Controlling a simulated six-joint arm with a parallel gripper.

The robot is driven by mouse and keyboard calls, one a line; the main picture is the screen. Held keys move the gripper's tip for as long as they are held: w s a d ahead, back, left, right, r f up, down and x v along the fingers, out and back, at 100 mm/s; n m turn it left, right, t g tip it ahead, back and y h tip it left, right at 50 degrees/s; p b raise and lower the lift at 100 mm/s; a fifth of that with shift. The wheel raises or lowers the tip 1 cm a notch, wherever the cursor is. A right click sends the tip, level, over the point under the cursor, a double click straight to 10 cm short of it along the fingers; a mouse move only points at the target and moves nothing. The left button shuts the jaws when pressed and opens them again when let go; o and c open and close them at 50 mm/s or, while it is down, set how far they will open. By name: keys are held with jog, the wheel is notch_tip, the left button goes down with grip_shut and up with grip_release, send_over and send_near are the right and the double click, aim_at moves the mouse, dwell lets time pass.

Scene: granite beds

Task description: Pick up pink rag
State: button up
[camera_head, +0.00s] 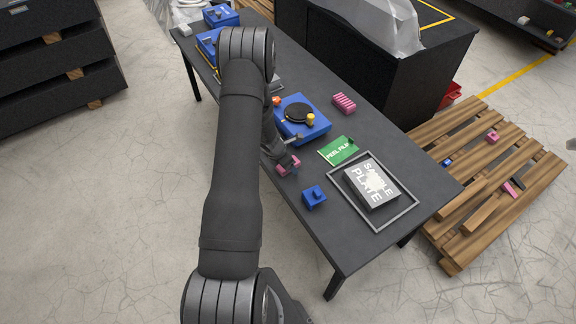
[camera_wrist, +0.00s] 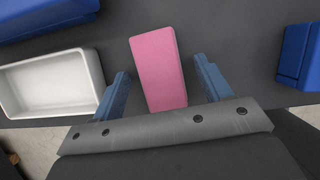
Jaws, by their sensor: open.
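The pink rag (camera_wrist: 158,72), a plain pink slab, lies on the dark table between the two fingers of my gripper (camera_wrist: 161,68) in the wrist view. The gripper is open, with a gap between the rag and each blue finger. The rag's near end is hidden by the gripper body. In the head view the rag (camera_head: 285,168) shows small under my gripper (camera_head: 288,162), partly hidden by it.
A white tray (camera_wrist: 52,84) lies left of my gripper in the wrist view, with blue things at upper left and right. On the table (camera_head: 395,150) stand a blue device (camera_head: 290,126), a blue block (camera_head: 313,197), a ridged pink piece (camera_head: 344,103), a green sheet (camera_head: 337,151) and a framed sample plate (camera_head: 370,185).

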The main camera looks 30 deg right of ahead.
jog(key=shift+f, duration=0.25)
jog(key=c, duration=1.1)
jog(key=shift+o, duration=0.2)
jog(key=shift+r, duration=0.1)
jog(key=shift+r, duration=0.5)
notch_tip(320, 180, up, 4)
jog(key=shift+f, duration=0.15)
jog(key=s+d+r, duration=0.3)
jog(key=s+r, duration=0.3)
jog(key=s, duration=0.5)
jog(key=shift+d+r, duration=0.3)
jog(key=shift+d, duration=0.1)
